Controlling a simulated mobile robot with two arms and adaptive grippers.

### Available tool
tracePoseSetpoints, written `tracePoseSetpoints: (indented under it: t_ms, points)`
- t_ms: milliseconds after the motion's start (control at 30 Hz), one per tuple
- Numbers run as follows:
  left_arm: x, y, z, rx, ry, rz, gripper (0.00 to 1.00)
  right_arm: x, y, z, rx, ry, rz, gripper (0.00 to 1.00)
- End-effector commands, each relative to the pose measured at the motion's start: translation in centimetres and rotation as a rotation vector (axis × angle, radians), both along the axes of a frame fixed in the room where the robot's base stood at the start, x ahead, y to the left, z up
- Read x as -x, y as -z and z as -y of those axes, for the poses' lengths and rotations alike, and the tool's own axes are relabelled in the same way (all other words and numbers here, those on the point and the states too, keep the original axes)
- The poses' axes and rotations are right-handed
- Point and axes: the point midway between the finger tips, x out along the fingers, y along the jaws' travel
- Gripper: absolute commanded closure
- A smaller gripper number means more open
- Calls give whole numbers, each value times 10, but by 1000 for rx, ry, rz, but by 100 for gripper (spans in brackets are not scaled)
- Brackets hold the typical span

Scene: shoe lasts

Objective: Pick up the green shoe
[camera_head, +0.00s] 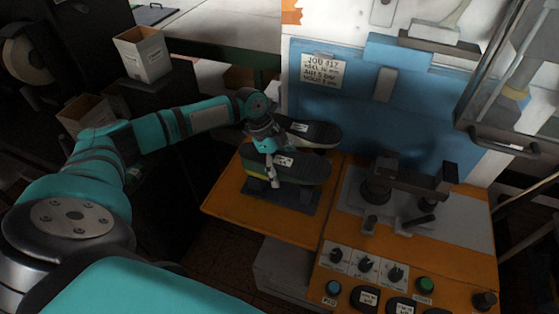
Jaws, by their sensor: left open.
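The green shoe (310,169) rests sole-up on a dark stand at the left of the orange machine table; its dark sole has a small white label, and a dull green-yellow side shows at its left end. A second, whitish shoe (323,134) with a dark sole lies just behind it. My left gripper (274,172) is open, pointing down over the green shoe's near left part. Its fingers overlap the shoe in the picture; I cannot tell whether they touch it. My right gripper is not in view.
The orange table (226,203) carries a black clamp-like fixture (405,183) to the right and a panel of knobs and buttons (366,265) in front. A blue machine wall (350,105) stands behind. White boxes (143,52) are at the upper left. A metal-framed guard (512,80) hangs upper right.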

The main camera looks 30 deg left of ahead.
Motion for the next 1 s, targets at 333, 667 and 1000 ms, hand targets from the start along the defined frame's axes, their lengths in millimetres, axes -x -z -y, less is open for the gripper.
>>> tracePoseSetpoints:
  t_ms: [333, 667, 1000]
  points:
    - [-1, 14, 5, 0, 0, 1, 3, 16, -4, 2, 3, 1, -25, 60]
    - [-1, 14, 5, 0, 0, 0, 42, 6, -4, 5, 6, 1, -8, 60]
    - [-1, 14, 5, -1, 0, -1, 86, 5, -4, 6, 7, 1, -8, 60]
